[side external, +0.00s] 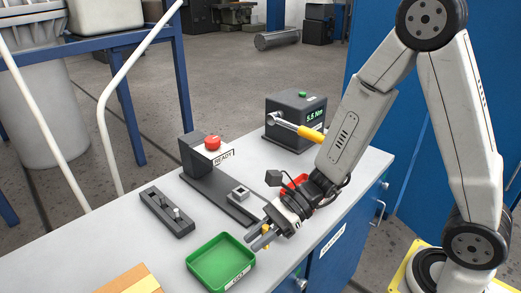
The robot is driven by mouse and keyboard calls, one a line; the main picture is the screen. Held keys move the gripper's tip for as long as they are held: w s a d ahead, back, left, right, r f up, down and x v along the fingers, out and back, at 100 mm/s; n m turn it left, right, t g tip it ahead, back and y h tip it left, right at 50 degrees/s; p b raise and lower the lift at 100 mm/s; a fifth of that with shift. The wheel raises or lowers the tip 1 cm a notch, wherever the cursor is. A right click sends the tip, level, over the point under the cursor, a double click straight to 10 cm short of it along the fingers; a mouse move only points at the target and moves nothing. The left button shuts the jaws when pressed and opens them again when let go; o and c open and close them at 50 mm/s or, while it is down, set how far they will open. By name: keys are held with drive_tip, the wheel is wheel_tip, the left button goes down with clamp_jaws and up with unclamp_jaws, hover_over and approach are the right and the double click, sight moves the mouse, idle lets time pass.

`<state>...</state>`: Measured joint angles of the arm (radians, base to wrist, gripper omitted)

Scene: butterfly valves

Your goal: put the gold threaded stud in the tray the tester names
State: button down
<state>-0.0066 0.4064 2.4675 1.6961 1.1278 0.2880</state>
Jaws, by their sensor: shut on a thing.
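My gripper (258,241) is low over the right part of the bench, just right of the green tray. It is shut on a small gold piece, the gold threaded stud (266,241), which the fingers partly hide. The green tray (221,262) looks empty and has a white label on its front that is too small to read surely. A red tray (297,182) is mostly hidden behind my arm. The tester (291,118) is a dark box at the back with a green light on top and green digits that look like "5.5 Nm". A wrench with a yellow handle (311,134) is at its front.
A dark stand (195,158) with a red button and a "READY" label is mid-bench, its base reaching toward my gripper. A dark block (167,212) with small metal pieces lies left of it. A cardboard-coloured box (130,281) is at the front left edge.

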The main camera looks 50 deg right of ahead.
drive_tip(key=w+a+f, duration=0.1)
drive_tip(key=w+f, duration=0.1)
drive_tip(key=w, duration=0.1)
drive_tip(key=w+a+f, duration=0.1)
drive_tip(key=w+f, duration=0.1)
drive_tip(key=w, duration=0.1)
drive_tip(key=w+a+f, duration=0.1)
drive_tip(key=w+f, duration=0.2)
drive_tip(key=shift+w+a, duration=0.1)
drive_tip(key=shift+a, duration=0.15)
drive_tip(key=shift+w+a+f, duration=0.15)
drive_tip(key=shift+w+f, duration=0.3)
drive_tip(key=shift+f, duration=0.1)
drive_tip(key=shift+w+f, duration=0.1)
drive_tip(key=shift+w+a+f, duration=0.1)
drive_tip(key=shift+f, duration=1.65)
